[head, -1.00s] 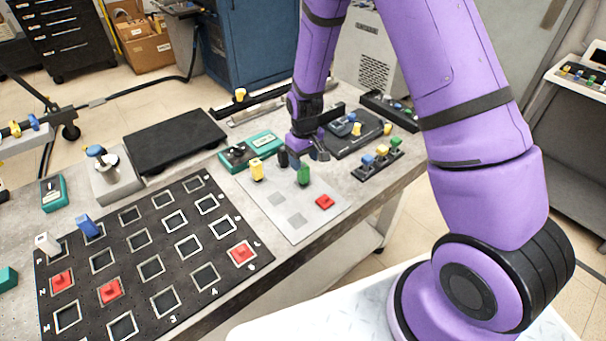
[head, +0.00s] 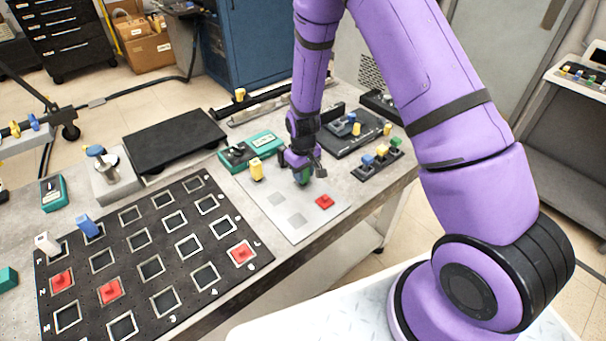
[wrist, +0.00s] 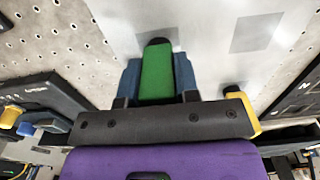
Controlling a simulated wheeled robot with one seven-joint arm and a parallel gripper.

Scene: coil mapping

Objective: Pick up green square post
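The green square post (head: 303,178) stands on the light grey plate (head: 277,198), below my gripper in the head view. The wrist view shows the post (wrist: 157,73) between the two blue-grey fingers of my gripper (wrist: 159,80). Both fingers lie flush along its sides with no visible gap, so the gripper looks shut on it. The post shows no clear lift off the plate. Its lower part is hard to make out.
A yellow post (head: 257,170) stands close to the left of my gripper, and a red piece (head: 324,201) lies to the right on the plate. A black grid board (head: 150,250) holds red, blue and white pieces. A teal device (head: 265,143) is behind.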

